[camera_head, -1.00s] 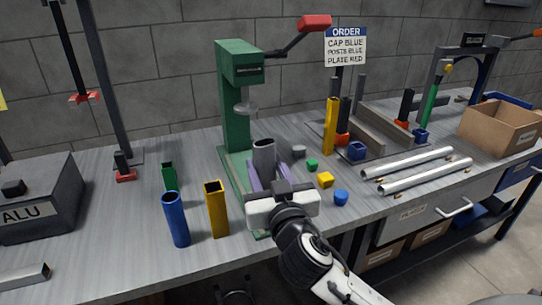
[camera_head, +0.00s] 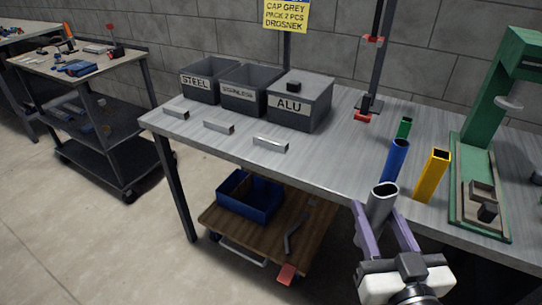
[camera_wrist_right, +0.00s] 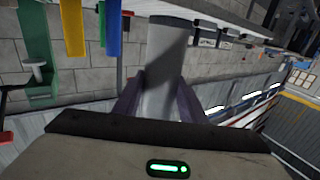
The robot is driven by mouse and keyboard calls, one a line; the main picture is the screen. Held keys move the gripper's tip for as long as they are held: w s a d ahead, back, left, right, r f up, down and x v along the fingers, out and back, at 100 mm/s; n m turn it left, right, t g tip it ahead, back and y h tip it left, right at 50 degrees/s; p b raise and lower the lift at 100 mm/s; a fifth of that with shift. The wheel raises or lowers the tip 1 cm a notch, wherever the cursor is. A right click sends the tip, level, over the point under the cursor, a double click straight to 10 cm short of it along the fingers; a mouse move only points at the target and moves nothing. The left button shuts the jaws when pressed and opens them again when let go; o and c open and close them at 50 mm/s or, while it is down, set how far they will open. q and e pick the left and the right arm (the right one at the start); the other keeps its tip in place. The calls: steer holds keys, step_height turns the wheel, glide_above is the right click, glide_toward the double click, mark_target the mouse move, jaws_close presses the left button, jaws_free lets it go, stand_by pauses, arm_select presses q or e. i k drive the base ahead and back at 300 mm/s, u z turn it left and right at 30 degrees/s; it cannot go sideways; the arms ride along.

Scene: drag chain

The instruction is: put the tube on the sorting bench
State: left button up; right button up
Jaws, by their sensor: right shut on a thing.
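The grey tube (camera_head: 381,204) is round and hollow, and stands nearly upright in my right gripper (camera_head: 384,232). The two purple fingers are shut on its sides, near the bench's front edge. In the right wrist view the tube (camera_wrist_right: 168,65) rises between the purple fingers (camera_wrist_right: 158,100). The grey bench (camera_head: 330,152) has a steel-coloured top and bears open bins labelled STEEL (camera_head: 209,82) and, less clearly, STAINLESS (camera_head: 248,90), plus a box labelled ALU (camera_head: 298,105) with a closed top. My left gripper is out of view.
Blue (camera_head: 396,162), yellow (camera_head: 432,176) and green (camera_head: 404,128) tubes stand close behind my right gripper, beside the green press (camera_head: 490,110). Several short metal bars (camera_head: 270,144) lie before the bins. Bare top lies between bars and tubes. A wooden-topped cart (camera_head: 262,228) is below.

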mark_target(337, 166)
steer(key=u, duration=0.8)
steer(key=i, duration=0.8)
steer(key=z, duration=1.35)
